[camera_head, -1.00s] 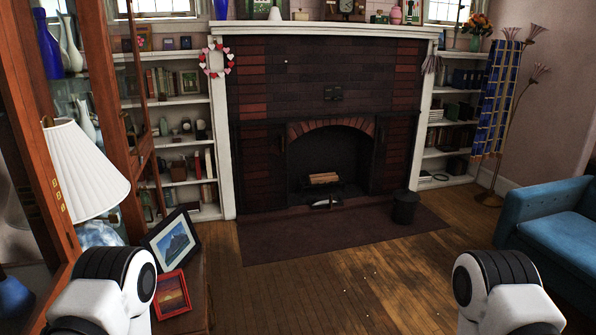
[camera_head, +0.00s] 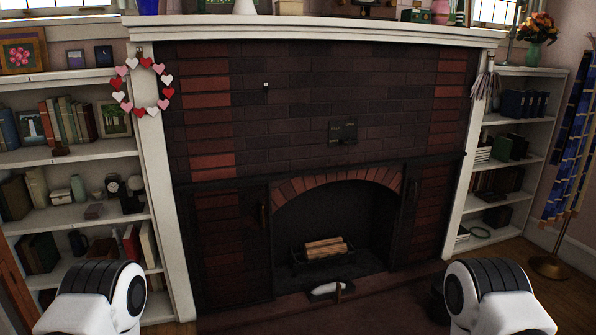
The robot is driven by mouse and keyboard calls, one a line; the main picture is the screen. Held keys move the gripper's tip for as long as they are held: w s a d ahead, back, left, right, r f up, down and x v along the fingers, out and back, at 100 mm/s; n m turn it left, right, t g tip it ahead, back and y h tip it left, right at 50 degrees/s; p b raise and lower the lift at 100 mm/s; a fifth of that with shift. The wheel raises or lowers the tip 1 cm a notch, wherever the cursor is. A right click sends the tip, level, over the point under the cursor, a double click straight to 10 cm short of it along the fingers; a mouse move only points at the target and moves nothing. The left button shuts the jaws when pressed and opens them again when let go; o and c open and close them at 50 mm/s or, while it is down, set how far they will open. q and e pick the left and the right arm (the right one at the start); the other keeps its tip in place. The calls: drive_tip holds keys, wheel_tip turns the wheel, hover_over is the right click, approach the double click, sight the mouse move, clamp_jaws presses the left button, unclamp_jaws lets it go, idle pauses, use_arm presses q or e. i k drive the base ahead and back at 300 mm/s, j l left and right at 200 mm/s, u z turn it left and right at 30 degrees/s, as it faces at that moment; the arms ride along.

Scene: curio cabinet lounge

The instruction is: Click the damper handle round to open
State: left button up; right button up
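The brick fireplace (camera_head: 300,130) stands straight ahead with an arched firebox opening. A small dark plate (camera_head: 343,132) sits on the bricks above the arch. A small dark knob-like piece with a light spot (camera_head: 265,87) sticks out of the bricks higher up and to the left. I cannot tell for certain which of these is the damper handle, nor its setting. My two white and black arm links show at the bottom left and bottom right corners. Neither gripper is in view, and nothing is seen touching the fireplace.
Split logs (camera_head: 326,247) lie on a grate in the firebox. A white mantel shelf (camera_head: 320,30) runs across the top, and a heart wreath (camera_head: 142,86) hangs at its left. Bookshelves (camera_head: 75,146) flank the fireplace. The dark hearth (camera_head: 240,318) lies in front.

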sight(349, 140)
drive_tip(key=i+l+z, duration=0.15)
drive_tip(key=i, duration=0.4)
drive_tip(key=i+l+z, duration=0.15)
drive_tip(key=i, duration=0.45)
drive_tip(key=i+l+z, duration=0.15)
drive_tip(key=i, duration=0.45)
